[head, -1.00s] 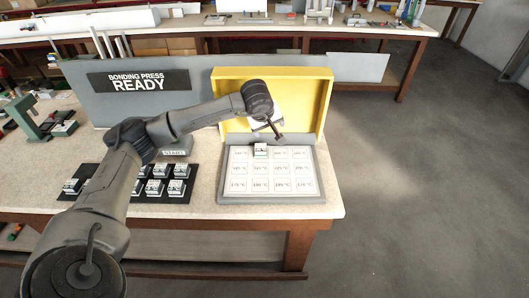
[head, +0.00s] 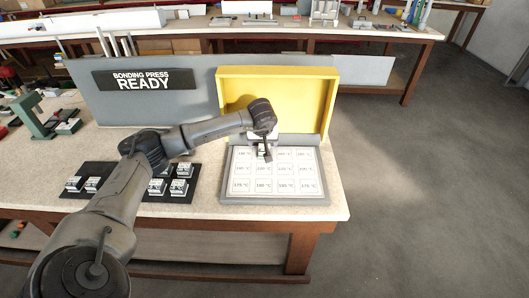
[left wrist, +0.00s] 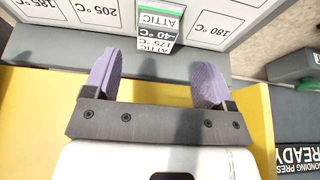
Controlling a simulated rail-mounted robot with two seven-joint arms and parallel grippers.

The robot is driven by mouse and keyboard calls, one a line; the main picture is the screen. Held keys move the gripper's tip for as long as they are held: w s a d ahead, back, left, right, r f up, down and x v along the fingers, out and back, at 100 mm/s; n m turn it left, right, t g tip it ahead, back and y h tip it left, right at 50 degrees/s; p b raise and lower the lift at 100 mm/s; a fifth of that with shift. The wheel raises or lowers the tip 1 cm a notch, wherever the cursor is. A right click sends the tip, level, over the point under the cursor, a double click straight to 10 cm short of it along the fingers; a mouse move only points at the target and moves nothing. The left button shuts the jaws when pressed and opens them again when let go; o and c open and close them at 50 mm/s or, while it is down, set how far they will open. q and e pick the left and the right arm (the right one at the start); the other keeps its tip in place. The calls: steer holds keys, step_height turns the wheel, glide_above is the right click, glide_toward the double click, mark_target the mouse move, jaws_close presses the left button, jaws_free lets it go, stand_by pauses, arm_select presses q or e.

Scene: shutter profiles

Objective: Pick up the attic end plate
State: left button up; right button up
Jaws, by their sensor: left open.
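The attic end plate (left wrist: 158,28) is a small block with a green and white ATTIC label and a dark band reading -40 °C and 175 °C. In the left wrist view it sits on the white temperature grid of the press, at top centre. My left gripper (left wrist: 155,64) is open and empty. Its two purple fingers point at the plate from either side, with the plate lying beyond the fingertips, apart from them. In the head view my left gripper (head: 263,156) is over the back of the grid and largely hides the plate. My right gripper is not in view.
The bonding press has a raised yellow lid (head: 328,100) behind the grid plate (head: 225,190). A black mat (head: 100,170) with several similar blocks lies to the left, partly behind my arm. A grey sign panel reading BONDING PRESS READY (head: 145,105) stands behind.

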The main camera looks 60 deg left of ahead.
mark_target(264, 150)
arm_select(q)
steer(key=b+x, duration=0.1)
steer(key=x, duration=0.3)
steer(key=shift+w+d+f, duration=0.15)
steer(key=shift+w, duration=0.1)
steer(key=shift+w+a+f, duration=0.1)
steer(key=shift+a+f, duration=0.15)
steer(key=shift+f, duration=0.2)
steer(key=c, duration=1.1)
